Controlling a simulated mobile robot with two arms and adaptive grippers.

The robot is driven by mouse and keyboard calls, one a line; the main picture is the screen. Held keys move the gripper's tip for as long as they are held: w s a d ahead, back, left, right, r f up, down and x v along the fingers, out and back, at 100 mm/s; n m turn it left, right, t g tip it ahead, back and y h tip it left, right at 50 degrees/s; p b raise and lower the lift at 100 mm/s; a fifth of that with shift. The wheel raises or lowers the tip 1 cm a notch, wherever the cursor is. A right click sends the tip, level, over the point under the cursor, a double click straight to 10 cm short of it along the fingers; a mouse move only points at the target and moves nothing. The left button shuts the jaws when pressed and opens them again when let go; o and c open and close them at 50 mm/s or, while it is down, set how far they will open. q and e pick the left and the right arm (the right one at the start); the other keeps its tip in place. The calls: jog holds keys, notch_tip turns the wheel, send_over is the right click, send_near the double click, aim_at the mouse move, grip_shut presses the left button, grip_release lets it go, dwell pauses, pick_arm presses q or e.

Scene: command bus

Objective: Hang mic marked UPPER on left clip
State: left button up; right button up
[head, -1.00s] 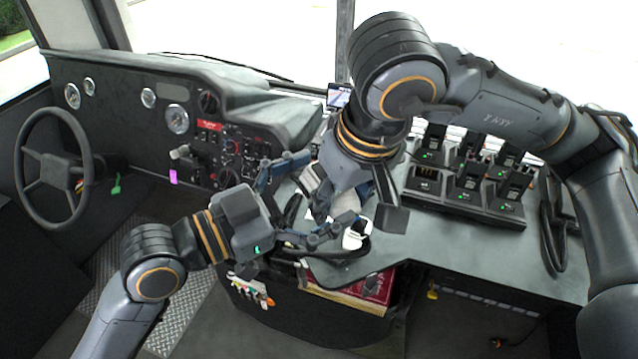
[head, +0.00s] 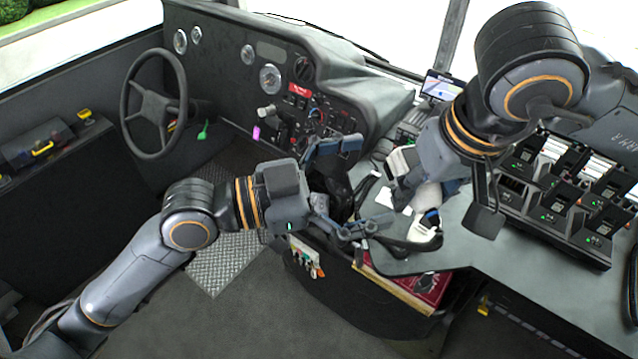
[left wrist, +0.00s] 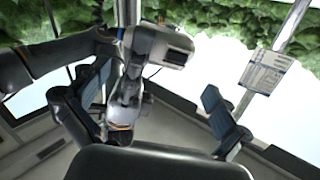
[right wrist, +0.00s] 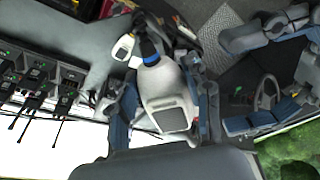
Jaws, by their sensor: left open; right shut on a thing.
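My right gripper (head: 430,188) is over the front of the grey desk. It is shut on a whitish handheld piece, seemingly a mic, with a dark square panel and a blue-and-black neck; this body fills the middle of the right wrist view (right wrist: 168,95). A smaller white piece (right wrist: 122,47) lies on the desk beside it, also seen in the head view (head: 425,232). My left gripper (head: 358,188) is open and empty, left of the right gripper, near the desk's front edge. I can read no UPPER marking and cannot make out the left clip.
Black radio chargers (head: 560,195) stand on the right of the desk (head: 470,255). A small screen (head: 441,86) stands at the back. A steering wheel (head: 155,105) and dashboard are to the left. A red book (head: 420,285) sits below the desk edge. The floor in front is clear.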

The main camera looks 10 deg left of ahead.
pick_arm(q)
jog(key=v, duration=0.7)
pick_arm(e)
jog(key=shift+w+a, duration=0.1)
pick_arm(q)
jog(key=shift+w+a+m+g+h, duration=0.6)
jog(key=shift+w+a+m+g, duration=1.6)
jog(key=shift+w+a+g, duration=2.95)
jog(key=w+d+t, duration=0.2)
jog(key=d+t, duration=0.1)
jog(key=d, duration=0.9)
jog(key=shift+d, duration=0.35)
pick_arm(e)
jog(key=w+a+m+h, duration=0.1)
jog(key=w+a+m, duration=0.3)
jog(key=w+a, duration=0.3)
jog(key=a, duration=0.2)
jog(key=shift+w+a+m, duration=0.3)
jog(key=shift+w+a, duration=0.1)
pick_arm(q)
jog(key=shift+t, duration=0.25)
jog(key=shift+c, duration=0.4)
jog(key=c, duration=0.5)
jog(key=shift+c, duration=0.3)
pick_arm(e)
jog(key=o, duration=1.1)
